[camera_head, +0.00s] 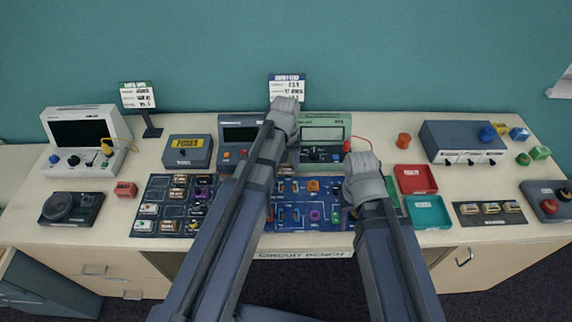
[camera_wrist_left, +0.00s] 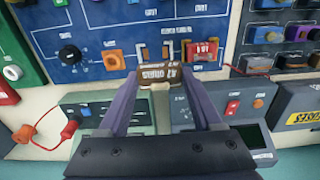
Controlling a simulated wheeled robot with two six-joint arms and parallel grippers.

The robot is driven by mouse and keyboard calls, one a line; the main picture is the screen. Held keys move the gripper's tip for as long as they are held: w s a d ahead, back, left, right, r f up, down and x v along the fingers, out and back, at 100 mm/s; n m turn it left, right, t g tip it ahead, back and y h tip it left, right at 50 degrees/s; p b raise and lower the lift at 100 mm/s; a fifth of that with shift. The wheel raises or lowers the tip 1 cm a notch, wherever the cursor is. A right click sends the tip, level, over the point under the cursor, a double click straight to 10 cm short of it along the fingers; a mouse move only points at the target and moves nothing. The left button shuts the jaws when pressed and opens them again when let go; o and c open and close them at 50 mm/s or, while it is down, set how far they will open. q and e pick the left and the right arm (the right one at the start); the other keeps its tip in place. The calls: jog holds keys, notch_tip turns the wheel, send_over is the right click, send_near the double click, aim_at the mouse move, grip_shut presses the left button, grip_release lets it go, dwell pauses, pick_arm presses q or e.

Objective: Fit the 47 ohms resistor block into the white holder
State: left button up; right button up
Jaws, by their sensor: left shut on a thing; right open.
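In the left wrist view, my left gripper (camera_wrist_left: 160,88) is shut on the 47 ohms resistor block (camera_wrist_left: 149,75), a brown block with an upside-down label. My right gripper (camera_head: 364,172) is open over the board's right side.
A red block (camera_wrist_left: 204,50) sits on the board beside the holder. Two meters (camera_head: 322,134) stand behind the board. A dark rack of blocks (camera_head: 160,190) lies to the left. Red (camera_head: 416,180) and teal (camera_head: 428,213) trays lie right of my right gripper.

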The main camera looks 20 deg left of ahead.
pick_arm(q)
jog(key=shift+w+d, duration=0.2)
jog(key=shift+d, duration=0.3)
pick_arm(e)
jog(key=shift+d, duration=0.4)
pick_arm(q)
jog(key=shift+f, duration=0.15)
pick_arm(e)
jog(key=shift+f, duration=0.15)
pick_arm(q)
notch_tip(320, 180, down, 7)
jog(key=b, duration=0.7)
jog(key=shift+f, duration=0.15)
pick_arm(e)
notch_tip(320, 180, down, 7)
jog(key=shift+f, duration=0.1)
pick_arm(q)
jog(key=shift+f+b, duration=0.5)
jog(key=shift+b, duration=0.3)
pick_arm(e)
jog(key=shift+f, duration=0.55)
pick_arm(q)
jog(key=o, duration=1.4)
jog(key=shift+r, duration=0.15)
pick_arm(e)
jog(key=shift+r, duration=0.15)
